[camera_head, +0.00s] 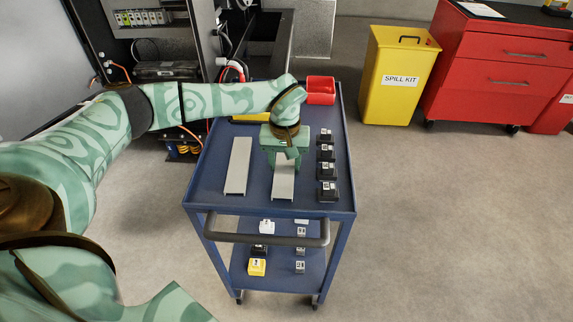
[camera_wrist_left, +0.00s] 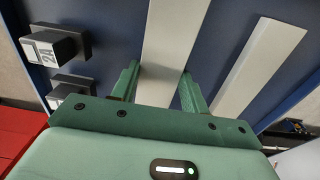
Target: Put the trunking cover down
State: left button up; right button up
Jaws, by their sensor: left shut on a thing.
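My left gripper (camera_head: 284,158) reaches over the blue cart and points down. It is shut on a long light-grey trunking cover (camera_head: 283,185), which runs lengthwise toward the cart's near edge. In the left wrist view the two green fingers (camera_wrist_left: 158,88) stand on either side of this cover (camera_wrist_left: 172,45). The cover lies flat at or just above the cart top; I cannot tell if it touches. A second grey cover (camera_head: 238,166) lies on the cart top to the left, also in the left wrist view (camera_wrist_left: 258,65). My right gripper is not in view.
The blue cart (camera_head: 207,187) also holds a column of several black devices (camera_head: 327,170) right of the held cover and a red bin (camera_head: 320,90) at the back. Its lower shelf has small parts. A yellow spill kit bin (camera_head: 395,95) and red cabinet (camera_head: 500,70) stand beyond.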

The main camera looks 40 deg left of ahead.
aim_at(285, 167)
pick_arm(q)
jog(key=shift+f, duration=0.1)
jog(key=o, duration=1.3)
jog(key=shift+c, duration=0.2)
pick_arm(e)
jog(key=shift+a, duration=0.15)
pick_arm(q)
notch_tip(285, 167, up, 12)
jog(key=p, duration=0.4)
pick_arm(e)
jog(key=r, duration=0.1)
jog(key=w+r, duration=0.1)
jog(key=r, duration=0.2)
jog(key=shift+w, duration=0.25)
